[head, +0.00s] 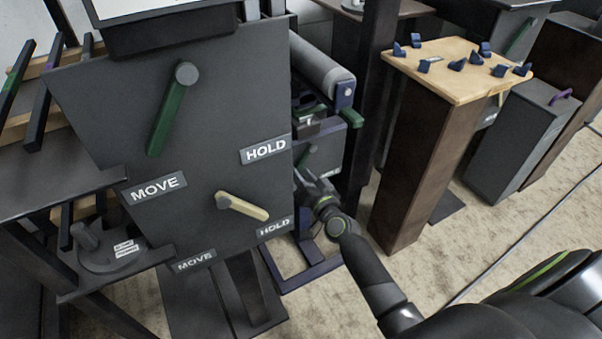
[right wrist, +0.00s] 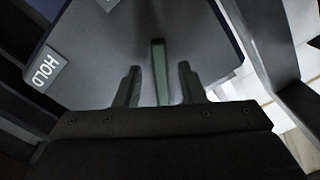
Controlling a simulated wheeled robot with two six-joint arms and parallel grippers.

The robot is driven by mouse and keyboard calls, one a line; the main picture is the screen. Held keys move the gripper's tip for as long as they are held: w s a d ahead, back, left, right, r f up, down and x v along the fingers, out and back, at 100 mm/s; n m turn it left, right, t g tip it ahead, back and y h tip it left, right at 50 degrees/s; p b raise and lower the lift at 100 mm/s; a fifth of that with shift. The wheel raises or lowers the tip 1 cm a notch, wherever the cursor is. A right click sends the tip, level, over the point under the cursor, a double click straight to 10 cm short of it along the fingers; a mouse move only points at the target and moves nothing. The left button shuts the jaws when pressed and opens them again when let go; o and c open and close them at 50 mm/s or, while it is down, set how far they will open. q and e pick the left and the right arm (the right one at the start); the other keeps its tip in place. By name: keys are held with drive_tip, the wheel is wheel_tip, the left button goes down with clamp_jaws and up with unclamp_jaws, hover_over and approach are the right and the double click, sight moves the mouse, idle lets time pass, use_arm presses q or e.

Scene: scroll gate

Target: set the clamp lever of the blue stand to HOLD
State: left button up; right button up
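The blue stand (head: 346,95) is partly hidden behind a large grey panel in the head view. Its small grey plate carries a green clamp lever (right wrist: 160,72), of which a little also shows in the head view. In the right wrist view a HOLD label (right wrist: 43,68) is at the left of the plate, and the lever points down the picture between my fingers. My right gripper (right wrist: 160,88) is open around the lever, with a visible gap on each side. In the head view the right gripper (head: 306,182) is beside the plate, its tips partly hidden. My left gripper is not in view.
The near grey panel (head: 95,110) has a green lever (head: 172,110), a cream lever (head: 242,207) and MOVE and HOLD labels. A wooden-topped pedestal (head: 425,150) with several blue pieces stands to the right. Carpet floor (head: 490,225) is open beyond my right arm.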

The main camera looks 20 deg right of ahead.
drive_tip(key=shift+w, duration=0.25)
clamp_jaws()
